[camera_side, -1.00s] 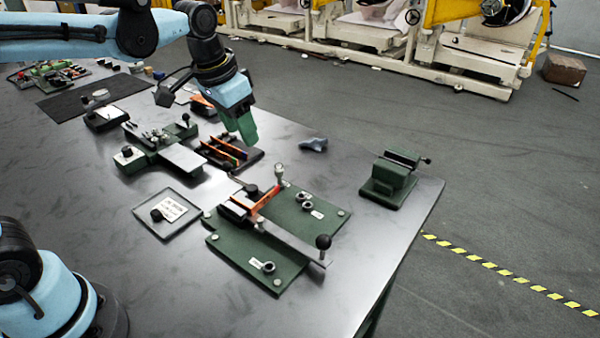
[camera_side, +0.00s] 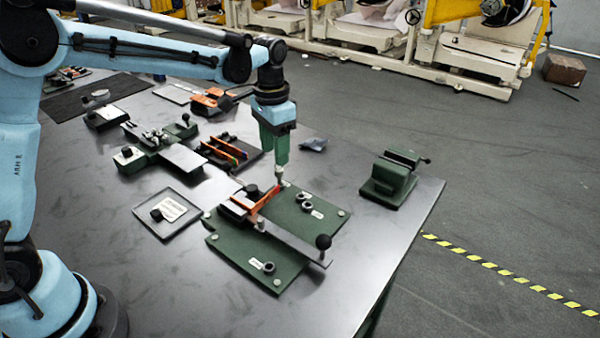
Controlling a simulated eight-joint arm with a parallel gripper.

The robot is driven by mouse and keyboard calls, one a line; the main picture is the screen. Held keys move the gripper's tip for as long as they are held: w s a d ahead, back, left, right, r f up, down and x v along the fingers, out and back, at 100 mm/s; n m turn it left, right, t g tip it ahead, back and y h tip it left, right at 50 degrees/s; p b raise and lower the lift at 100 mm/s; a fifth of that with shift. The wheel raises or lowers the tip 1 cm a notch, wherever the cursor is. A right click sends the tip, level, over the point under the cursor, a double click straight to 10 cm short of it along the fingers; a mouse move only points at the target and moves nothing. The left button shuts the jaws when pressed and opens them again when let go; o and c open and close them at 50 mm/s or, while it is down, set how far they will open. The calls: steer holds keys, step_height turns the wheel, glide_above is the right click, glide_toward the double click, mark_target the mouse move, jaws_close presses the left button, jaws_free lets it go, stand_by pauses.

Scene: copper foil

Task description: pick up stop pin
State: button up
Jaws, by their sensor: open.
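The stop pin, as far as I can tell, is the small upright pin with a pale metal head (camera_side: 280,172) at the back edge of the green fixture plate (camera_side: 318,213). My gripper (camera_side: 275,158) points straight down with its green fingers just above the pin's head. It is open, with a narrow gap between the fingers. The pin's head shows just below the fingertips. I cannot tell whether the fingers touch it. The pin's lower end is partly hidden by the orange strip (camera_side: 268,199) and the fixture parts.
The fixture carries a long bar with a black ball knob (camera_side: 323,241) and several metal rings. A green vise (camera_side: 390,180) stands to the right, a slotted black rack (camera_side: 230,153) to the left. A grey tray (camera_side: 180,227) lies left of the fixture. The front table is clear.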

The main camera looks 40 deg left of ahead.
mark_target(279, 169)
steer(key=shift+w+d+f, duration=0.1)
steer(key=shift+w+f, duration=0.05)
steer(key=shift+f, duration=1.6)
steer(key=shift+w+d+f, duration=0.1)
steer(key=shift+w+f, duration=0.05)
steer(key=shift+f, duration=1.55)
jaws_close()
